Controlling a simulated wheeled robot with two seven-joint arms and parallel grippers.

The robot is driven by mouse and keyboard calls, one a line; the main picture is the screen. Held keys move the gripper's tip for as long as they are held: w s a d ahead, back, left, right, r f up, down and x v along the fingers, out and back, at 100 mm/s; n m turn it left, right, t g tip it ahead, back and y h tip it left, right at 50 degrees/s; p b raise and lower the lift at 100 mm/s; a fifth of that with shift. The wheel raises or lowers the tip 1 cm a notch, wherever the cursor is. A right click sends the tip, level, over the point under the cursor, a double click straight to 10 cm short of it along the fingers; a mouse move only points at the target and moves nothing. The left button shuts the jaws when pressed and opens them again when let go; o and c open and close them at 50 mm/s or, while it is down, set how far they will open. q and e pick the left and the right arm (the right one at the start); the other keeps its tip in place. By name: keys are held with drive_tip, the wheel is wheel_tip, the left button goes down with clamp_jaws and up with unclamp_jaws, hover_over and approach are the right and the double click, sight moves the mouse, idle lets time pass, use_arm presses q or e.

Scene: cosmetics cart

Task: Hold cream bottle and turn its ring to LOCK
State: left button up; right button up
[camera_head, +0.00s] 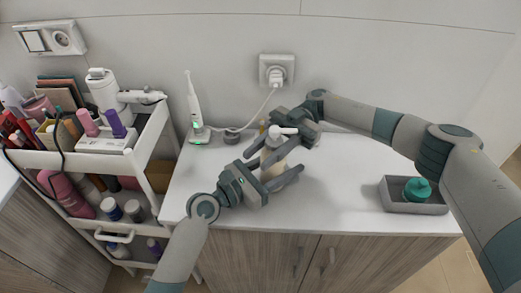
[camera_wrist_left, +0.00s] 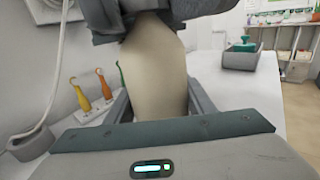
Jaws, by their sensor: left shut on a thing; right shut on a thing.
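The cream bottle (camera_head: 270,157) stands upright on the white counter, with a white pump head (camera_head: 283,131) on top. My left gripper (camera_head: 284,169) is shut around the bottle's body from the front left. In the left wrist view the beige body (camera_wrist_left: 155,70) fills the space between its fingers. My right gripper (camera_head: 270,143) reaches in from the right and is shut at the bottle's neck, just under the pump head. It also shows as a dark shape at the top of the left wrist view (camera_wrist_left: 150,15). The ring and any LOCK mark are hidden by the right gripper.
An electric toothbrush (camera_head: 194,105) on its charger stands at the back left, its cable running to a wall socket (camera_head: 277,71). A white cart (camera_head: 150,140) full of cosmetics stands left. A grey tray (camera_head: 400,207) with a teal item (camera_head: 417,190) sits at right. The counter's front middle is clear.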

drive_tip(key=shift+s+d+n+g+h, duration=0.15)
drive_tip(key=shift+d+n+g+h, duration=0.1)
drive_tip(key=shift+n+g+h, duration=0.65)
drive_tip(key=shift+h, duration=0.3)
drive_tip(key=o, duration=1.1)
drive_tip(key=shift+c, duration=0.2)
drive_tip(key=shift+m+t+y, duration=0.4)
drive_tip(key=shift+t+y, duration=0.1)
drive_tip(key=shift+y, duration=0.1)
